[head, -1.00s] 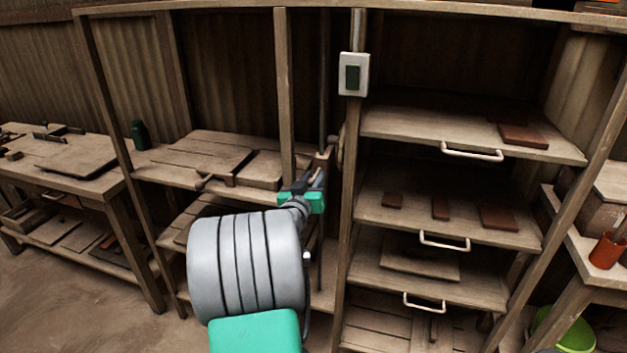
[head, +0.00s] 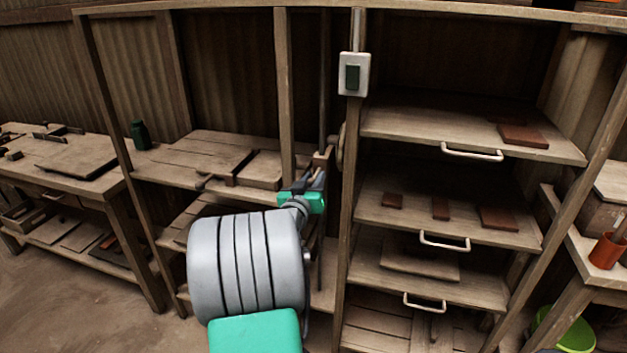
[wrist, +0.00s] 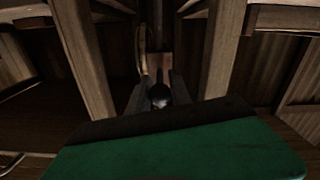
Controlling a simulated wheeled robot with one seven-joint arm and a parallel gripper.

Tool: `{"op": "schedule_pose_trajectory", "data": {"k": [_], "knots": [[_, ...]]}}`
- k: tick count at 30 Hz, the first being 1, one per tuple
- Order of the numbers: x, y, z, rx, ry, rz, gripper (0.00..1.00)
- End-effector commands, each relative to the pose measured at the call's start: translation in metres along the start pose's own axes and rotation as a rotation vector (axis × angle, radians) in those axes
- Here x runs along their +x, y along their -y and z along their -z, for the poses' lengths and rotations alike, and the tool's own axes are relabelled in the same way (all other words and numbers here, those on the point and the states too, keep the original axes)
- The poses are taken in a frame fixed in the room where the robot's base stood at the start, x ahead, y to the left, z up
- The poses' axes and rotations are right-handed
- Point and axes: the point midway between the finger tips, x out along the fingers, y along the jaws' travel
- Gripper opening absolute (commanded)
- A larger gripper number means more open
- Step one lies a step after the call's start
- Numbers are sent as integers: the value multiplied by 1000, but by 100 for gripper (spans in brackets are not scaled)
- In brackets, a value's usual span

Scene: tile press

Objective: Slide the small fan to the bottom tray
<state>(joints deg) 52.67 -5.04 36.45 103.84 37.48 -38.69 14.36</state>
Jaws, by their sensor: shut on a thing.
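My gripper (head: 318,181) is beside the post left of the tray rack, and its dark fingers point up and away. In the wrist view my gripper (wrist: 158,92) is shut on a dark rounded knob (wrist: 160,96), in front of a narrow gap between wooden posts. I cannot make out a small fan in either view. The lowest handled tray (head: 482,289) is at the right of the head view, with a flat board lying on it. A slatted surface (head: 378,331) shows below it.
A middle tray (head: 465,227) holds several brown tiles. The upper tray (head: 420,125) carries one tile (head: 523,136). A switch box (head: 353,74) is on the post above my gripper. A pale wheel (head: 340,148) sits behind that post. Benches stand at left and right.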

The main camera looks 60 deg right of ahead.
Motion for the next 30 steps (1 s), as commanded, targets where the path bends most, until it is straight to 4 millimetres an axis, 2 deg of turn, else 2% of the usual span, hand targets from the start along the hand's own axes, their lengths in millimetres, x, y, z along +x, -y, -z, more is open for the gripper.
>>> {"op": "schedule_pose_trajectory", "data": {"k": [11,17,23,30], "knots": [[0,0,-1,-1,1,-1,0],[0,2,-11,-1,2,-1,0],[0,8,-43,-2,4,0,0],[-1,21,-109,-3,6,0,0]]}}
